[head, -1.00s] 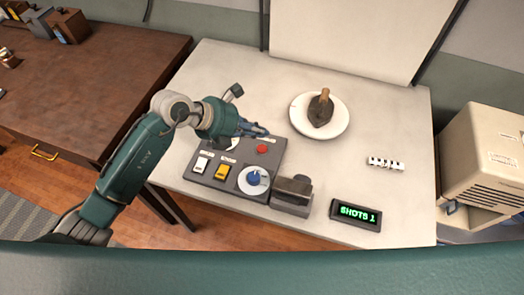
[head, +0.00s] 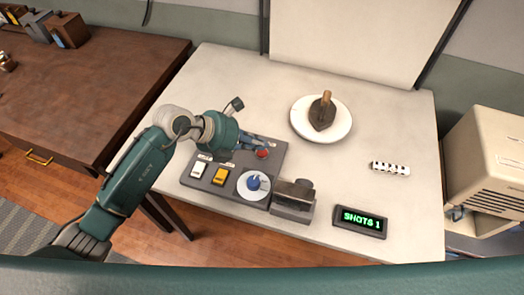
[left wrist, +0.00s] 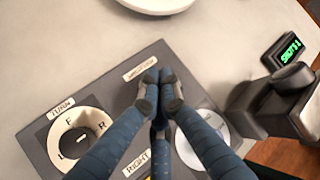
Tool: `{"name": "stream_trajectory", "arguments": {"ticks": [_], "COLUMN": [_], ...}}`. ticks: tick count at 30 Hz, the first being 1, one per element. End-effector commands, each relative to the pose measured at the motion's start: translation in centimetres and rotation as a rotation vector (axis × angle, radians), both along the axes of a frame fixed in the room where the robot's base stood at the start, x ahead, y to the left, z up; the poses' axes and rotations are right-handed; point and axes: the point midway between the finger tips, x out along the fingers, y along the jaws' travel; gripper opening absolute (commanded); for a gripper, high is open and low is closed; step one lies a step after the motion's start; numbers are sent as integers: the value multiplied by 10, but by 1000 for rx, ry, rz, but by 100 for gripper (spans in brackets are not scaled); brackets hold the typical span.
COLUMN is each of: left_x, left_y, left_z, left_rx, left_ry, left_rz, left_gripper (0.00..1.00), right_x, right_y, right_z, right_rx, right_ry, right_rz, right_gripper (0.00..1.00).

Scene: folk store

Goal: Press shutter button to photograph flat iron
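The flat iron (head: 322,113), dark with a wooden handle, rests on a round white plate (head: 344,128). A grey control panel (head: 229,191) lies left of it. Its red button (head: 262,154) shows just beside my left gripper's fingertips (head: 271,146). In the left wrist view, my left gripper (left wrist: 158,82) has its fingertips drawn together over the panel, with nothing seen between them. The red button is hidden there, so I cannot tell whether they touch it. The display (head: 360,219) reads "SHOTS 1". My right gripper is not in view.
The panel also carries a white switch (head: 199,171), a yellow switch (head: 219,176), a blue knob (head: 254,182) and a cream dial (left wrist: 58,144). A dark grey device (head: 293,201) stands at its right. A small white slotted piece (head: 390,168) lies on the table (head: 400,115).

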Motion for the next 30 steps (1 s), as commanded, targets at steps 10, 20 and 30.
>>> {"name": "stream_trajectory", "arguments": {"ticks": [10,20,30], "left_x": [0,0,0], "left_y": [0,0,0], "left_z": [0,0,-8], "left_rx": [0,0,0], "left_ry": [0,0,-1], "left_rz": [0,0,1], "left_gripper": [0,0,0], "right_x": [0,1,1], "right_y": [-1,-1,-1], "right_z": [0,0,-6], "right_rx": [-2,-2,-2], "right_ry": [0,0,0], "right_rz": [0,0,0], "right_gripper": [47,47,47]}}
